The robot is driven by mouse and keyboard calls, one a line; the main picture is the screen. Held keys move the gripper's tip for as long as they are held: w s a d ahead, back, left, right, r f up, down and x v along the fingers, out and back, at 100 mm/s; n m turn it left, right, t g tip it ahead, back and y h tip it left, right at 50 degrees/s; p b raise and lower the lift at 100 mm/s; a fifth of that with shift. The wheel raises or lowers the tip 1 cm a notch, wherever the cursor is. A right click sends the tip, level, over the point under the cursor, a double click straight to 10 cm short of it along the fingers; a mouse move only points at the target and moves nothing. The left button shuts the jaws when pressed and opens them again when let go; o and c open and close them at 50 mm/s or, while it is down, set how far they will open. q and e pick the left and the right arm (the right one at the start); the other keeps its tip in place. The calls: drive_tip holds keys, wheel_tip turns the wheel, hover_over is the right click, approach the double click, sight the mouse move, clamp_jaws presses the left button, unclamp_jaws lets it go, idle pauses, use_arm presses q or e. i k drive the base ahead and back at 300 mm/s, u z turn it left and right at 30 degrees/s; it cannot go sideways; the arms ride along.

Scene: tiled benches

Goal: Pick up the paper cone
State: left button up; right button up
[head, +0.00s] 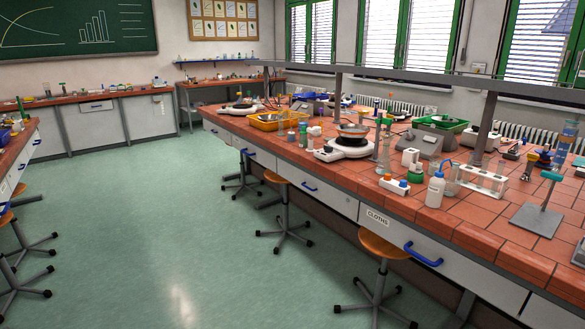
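I cannot make out a paper cone anywhere in the head view. Many small items stand on the long tiled bench (420,205) at the right, and those toward its far end are too small to tell apart. Neither of my grippers is in view.
A white squeeze bottle (435,190), a white rack with tubes (482,181), a stand with a grey plate (536,220), a hotplate (343,150) and a yellow tray (268,124) are on the bench. Stools (381,246) stand along its front. The green floor (170,220) is clear.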

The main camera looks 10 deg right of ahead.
sight(418, 171)
drive_tip(key=z, duration=0.6)
drive_tip(key=i, duration=1.6)
drive_tip(key=z, duration=0.65)
